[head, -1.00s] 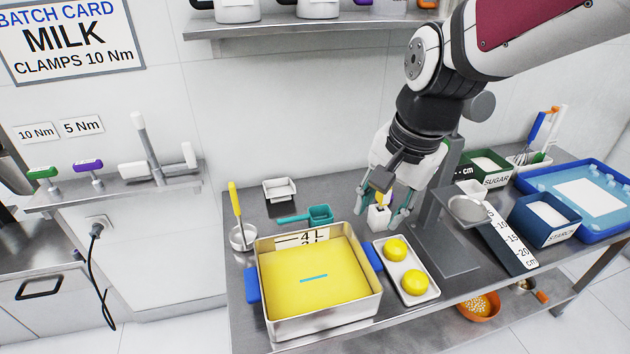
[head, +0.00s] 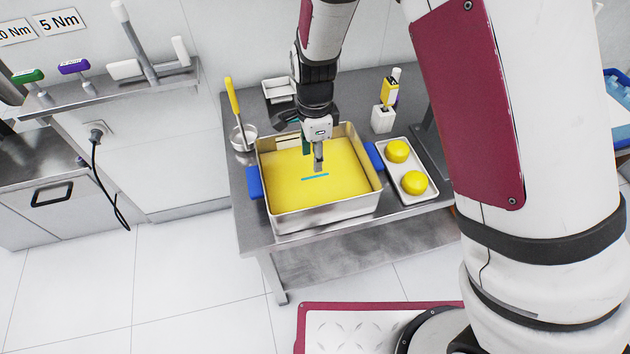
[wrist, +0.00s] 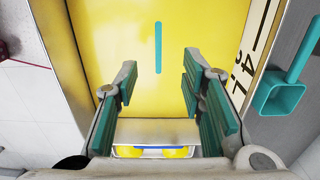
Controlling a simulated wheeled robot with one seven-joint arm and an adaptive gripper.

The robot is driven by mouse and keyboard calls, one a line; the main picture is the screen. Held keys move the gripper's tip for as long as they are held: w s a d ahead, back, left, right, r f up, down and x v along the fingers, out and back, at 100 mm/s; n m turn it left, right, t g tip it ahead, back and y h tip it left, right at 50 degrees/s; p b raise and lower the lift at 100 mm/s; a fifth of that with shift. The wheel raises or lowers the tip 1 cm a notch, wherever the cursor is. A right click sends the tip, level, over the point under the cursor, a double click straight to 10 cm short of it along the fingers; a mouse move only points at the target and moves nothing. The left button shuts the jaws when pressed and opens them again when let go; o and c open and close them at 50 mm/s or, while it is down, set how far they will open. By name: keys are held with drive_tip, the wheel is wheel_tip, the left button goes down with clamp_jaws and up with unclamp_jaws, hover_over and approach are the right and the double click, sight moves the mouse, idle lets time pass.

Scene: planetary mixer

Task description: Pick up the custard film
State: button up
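The pan (head: 325,213) is a steel box with blue side handles and a flat yellow surface inside, which I take for the custard film (head: 280,180). A thin blue strip (head: 315,176) lies on the middle of it. My gripper (head: 319,165) points down over the pan, just behind the strip. In the wrist view my gripper (wrist: 158,75) is open and empty, its teal-padded fingers apart. The yellow film (wrist: 120,40) fills the view beyond, and the strip (wrist: 158,47) runs lengthwise ahead of the gap. I cannot tell if the fingertips touch the film.
A tray (head: 410,172) with two yellow domes stands right of the pan. A white holder (head: 382,119) with a yellow-marked item is behind it. A small pot (head: 243,137) with a yellow-handled tool is at left. A teal scoop (wrist: 280,95) lies behind the pan.

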sight(315, 176)
wheel_tip(315, 176, down, 9)
drive_tip(key=shift+s+r, duration=0.1)
idle(0.4)
clamp_jaws()
